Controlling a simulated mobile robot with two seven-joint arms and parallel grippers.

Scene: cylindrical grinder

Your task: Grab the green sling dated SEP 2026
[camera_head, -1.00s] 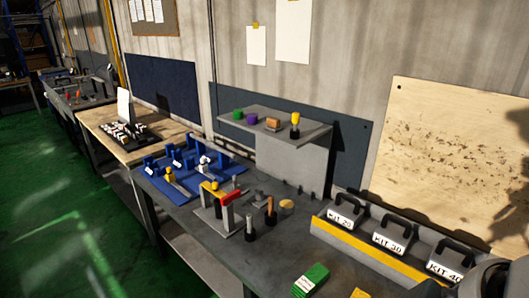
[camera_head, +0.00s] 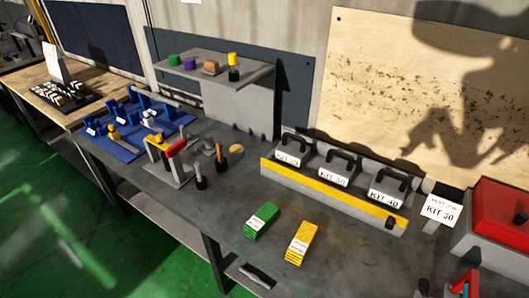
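A green folded sling (camera_head: 262,220) lies on the grey workbench (camera_head: 200,225), near the middle of its front part. It has a white label on its lower left end, too small to read, so I cannot tell its date. A yellow folded sling (camera_head: 302,242) lies just to its right, apart from it, also with a small pale label.
Kit cases with black handles (camera_head: 338,166) stand in a yellow-fronted tray (camera_head: 330,195) behind the slings. A red box (camera_head: 500,222) and a KIT 30 sign (camera_head: 441,210) are at right. Blue fixtures (camera_head: 130,125) and hand tools (camera_head: 198,180) stand at left. Bench around the slings is clear.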

